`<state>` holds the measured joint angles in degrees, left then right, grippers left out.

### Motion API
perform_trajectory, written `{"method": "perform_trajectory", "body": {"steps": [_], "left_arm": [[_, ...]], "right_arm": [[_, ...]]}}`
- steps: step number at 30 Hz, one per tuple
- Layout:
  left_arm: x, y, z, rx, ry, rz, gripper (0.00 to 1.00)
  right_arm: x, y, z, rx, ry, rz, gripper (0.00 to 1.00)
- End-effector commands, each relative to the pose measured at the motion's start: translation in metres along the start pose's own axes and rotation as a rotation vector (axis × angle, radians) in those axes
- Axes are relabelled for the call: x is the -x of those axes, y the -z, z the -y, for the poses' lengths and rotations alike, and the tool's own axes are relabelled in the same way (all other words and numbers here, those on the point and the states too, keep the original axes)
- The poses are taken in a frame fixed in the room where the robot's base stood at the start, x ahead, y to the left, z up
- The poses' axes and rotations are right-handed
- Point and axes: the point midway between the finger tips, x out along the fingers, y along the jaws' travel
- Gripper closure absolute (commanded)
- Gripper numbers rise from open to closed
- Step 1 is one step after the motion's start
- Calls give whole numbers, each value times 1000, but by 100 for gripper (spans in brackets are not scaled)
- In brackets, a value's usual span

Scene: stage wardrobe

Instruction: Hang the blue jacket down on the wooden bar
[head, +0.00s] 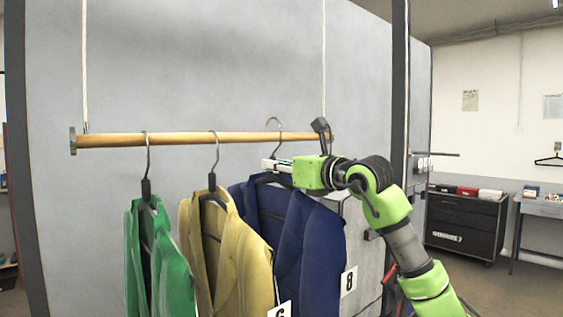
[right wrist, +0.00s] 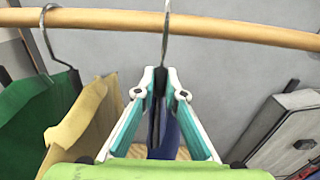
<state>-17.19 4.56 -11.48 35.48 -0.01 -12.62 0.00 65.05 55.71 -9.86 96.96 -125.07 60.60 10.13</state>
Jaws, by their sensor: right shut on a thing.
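The blue jacket (head: 288,230) hangs upright on a dark hanger at the right of the row, tagged "8". Its metal hook (head: 279,125) rises in front of the wooden bar (head: 180,139), and its curve stands above the bar, higher than the other hooks. In the right wrist view the hook shank (right wrist: 165,42) crosses the bar (right wrist: 235,30); the hook's top is cut off. My right gripper (head: 268,165) is shut on the hanger's neck just below the bar; it also shows in the right wrist view (right wrist: 158,82). My left gripper is out of view.
A yellow jacket (head: 232,250) and a green jacket (head: 160,260) hang on the bar to the left. Two cords hold the bar before a grey panel (head: 230,70). A grey cabinet (right wrist: 295,125) stands behind on the right. A dark drawer unit (head: 465,225) is farther right.

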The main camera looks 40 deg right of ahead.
Motion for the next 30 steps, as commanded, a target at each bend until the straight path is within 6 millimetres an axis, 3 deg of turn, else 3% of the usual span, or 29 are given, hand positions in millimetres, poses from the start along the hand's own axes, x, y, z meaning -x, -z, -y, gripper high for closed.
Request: {"method": "perform_trajectory", "body": {"steps": [14,21,30], "left_arm": [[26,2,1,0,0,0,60],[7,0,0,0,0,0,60],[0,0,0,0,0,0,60]], "right_arm": [[-39,-3,0,-2,0,0,100],[-40,19,0,0,0,2,100],[-40,26,0,0,0,3,100]]}}
